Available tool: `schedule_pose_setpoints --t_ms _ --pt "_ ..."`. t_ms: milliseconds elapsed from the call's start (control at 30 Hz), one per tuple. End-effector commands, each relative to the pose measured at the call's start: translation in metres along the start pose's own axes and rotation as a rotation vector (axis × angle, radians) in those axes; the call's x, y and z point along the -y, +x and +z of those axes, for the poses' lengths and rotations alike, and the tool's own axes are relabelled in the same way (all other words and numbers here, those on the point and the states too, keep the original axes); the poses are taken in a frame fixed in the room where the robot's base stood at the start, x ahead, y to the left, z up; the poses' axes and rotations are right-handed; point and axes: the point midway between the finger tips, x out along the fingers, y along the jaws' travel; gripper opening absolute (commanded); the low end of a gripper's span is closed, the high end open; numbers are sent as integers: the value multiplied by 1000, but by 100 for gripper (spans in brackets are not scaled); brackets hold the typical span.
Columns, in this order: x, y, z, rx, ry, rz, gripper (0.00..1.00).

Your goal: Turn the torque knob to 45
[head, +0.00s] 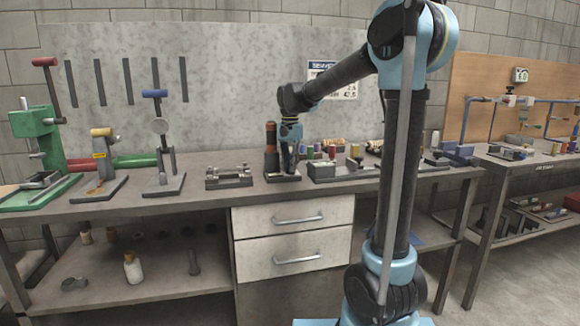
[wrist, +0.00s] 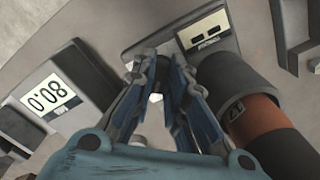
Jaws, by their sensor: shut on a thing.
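A tester with an upright black and orange-brown cylinder (head: 271,143) stands on the bench; the cylinder also shows at the right of the wrist view (wrist: 262,120). My gripper (head: 288,172) points down close beside it, over the dark base. In the wrist view my gripper (wrist: 158,62) has its fingers closed in on a small part, which I take to be the torque knob; the fingers hide nearly all of it. The knob's setting cannot be read.
A block with a white digit card (wrist: 48,98) stands left of my fingers in the wrist view. A grey fixture (head: 229,176) is left of the tester, and a block with coloured pieces (head: 335,168) is close on its right. A sign (head: 335,80) hangs behind.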

Motion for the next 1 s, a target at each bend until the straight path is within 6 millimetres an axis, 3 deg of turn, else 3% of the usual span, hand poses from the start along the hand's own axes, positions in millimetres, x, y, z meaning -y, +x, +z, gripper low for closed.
schedule_pose_setpoints --t_ms 400,1000 --pt "2 0 0 0 258 -1 0" --pt "2 0 0 0 327 -1 0"
